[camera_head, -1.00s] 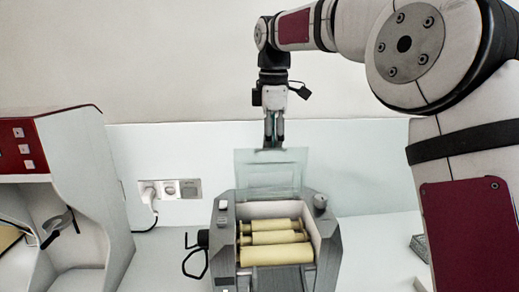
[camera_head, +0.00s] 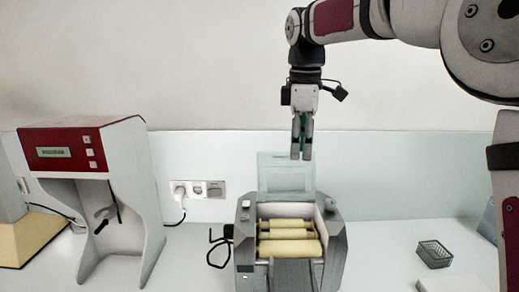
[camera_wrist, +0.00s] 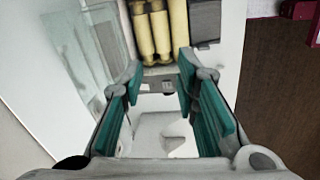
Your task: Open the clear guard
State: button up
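The clear guard (camera_head: 284,178) stands raised, nearly upright, behind the cream rollers (camera_head: 290,247) of the grey mill (camera_head: 335,258). The rollers are uncovered. In the wrist view the clear guard (camera_wrist: 88,48) shows as a see-through panel at the left, beside the rollers (camera_wrist: 155,32). My gripper (camera_head: 301,155) points down at the guard's upper right edge in the head view; whether it touches the guard cannot be told. In the wrist view my gripper (camera_wrist: 161,70) has its teal-padded fingers spread, with nothing held between them.
A red and white machine (camera_head: 88,155) stands at the left. A dark wire basket (camera_head: 434,253) sits on the counter at the right. The counter between mill and basket is clear.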

jog(key=s+d+m+t+b, duration=0.1)
jog(key=s+d+m, duration=0.25)
jog(key=s, duration=0.45)
jog(key=s+d+m+t, duration=0.1)
jog(key=s+d+m, duration=0.2)
jog(key=s+m, duration=0.35)
jog(key=s+d+f+m+t, duration=0.2)
jog(key=s+f+m, duration=0.4)
jog(key=s+f, duration=0.3)
jog(key=s+d, duration=0.1)
jog(key=s, duration=0.3)
jog(key=shift+s+f+b, duration=0.15)
jog(key=shift+s+b, duration=0.15)
jog(key=shift+b, duration=0.05)
